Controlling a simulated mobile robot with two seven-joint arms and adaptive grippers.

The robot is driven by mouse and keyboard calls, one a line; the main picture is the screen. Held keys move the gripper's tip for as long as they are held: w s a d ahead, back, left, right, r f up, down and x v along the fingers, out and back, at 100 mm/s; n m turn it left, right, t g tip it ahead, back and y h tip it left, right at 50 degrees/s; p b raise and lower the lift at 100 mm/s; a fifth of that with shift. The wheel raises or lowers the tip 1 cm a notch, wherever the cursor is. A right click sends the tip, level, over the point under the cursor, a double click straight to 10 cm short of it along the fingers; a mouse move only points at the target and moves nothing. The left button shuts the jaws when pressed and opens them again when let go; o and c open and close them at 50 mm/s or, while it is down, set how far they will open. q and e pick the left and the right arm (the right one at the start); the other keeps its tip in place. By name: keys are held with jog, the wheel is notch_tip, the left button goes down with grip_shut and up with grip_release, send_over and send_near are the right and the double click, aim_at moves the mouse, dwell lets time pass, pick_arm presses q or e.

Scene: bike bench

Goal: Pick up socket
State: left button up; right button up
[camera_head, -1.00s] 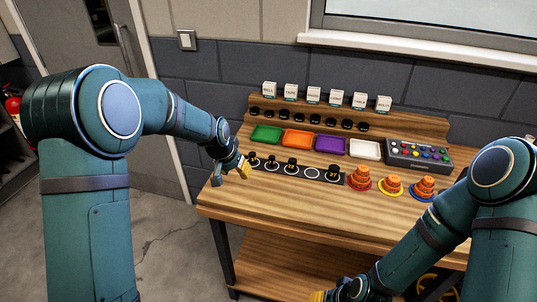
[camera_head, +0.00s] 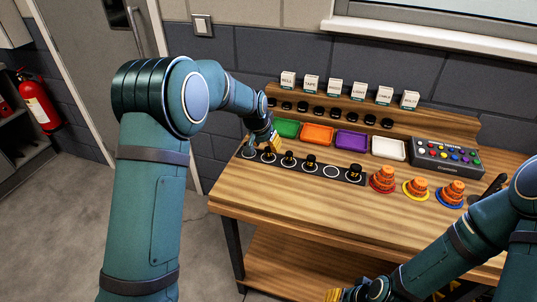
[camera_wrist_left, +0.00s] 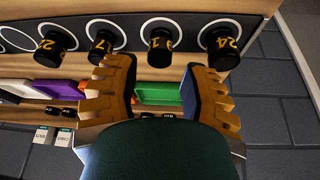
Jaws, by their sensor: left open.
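Black sockets with yellow numbers stand in white rings on a dark strip (camera_head: 343,178) on the bench. In the left wrist view, the socket marked 24 (camera_wrist_left: 222,45) is at the right, then one (camera_wrist_left: 160,45) whose number is hard to read, then 17 (camera_wrist_left: 102,45), then another (camera_wrist_left: 55,47). My left gripper (camera_head: 262,148) is open and empty at the strip's left end. In the left wrist view, the hard-to-read socket lies just ahead, between the fingertips (camera_wrist_left: 162,75). My right gripper (camera_head: 346,295) is partly cut off at the bottom edge.
Green (camera_head: 286,128), orange (camera_head: 317,135), purple (camera_head: 352,140) and white (camera_head: 388,148) trays lie behind the strip. Orange stacked parts (camera_head: 382,179) stand right of it. A dark button box (camera_head: 447,156) is at the back right. The bench front is clear.

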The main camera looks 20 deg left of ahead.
aim_at(268, 149)
pick_arm(q)
jog(key=shift+b+x, duration=0.5)
jog(key=shift+x, duration=2.2)
grip_shut()
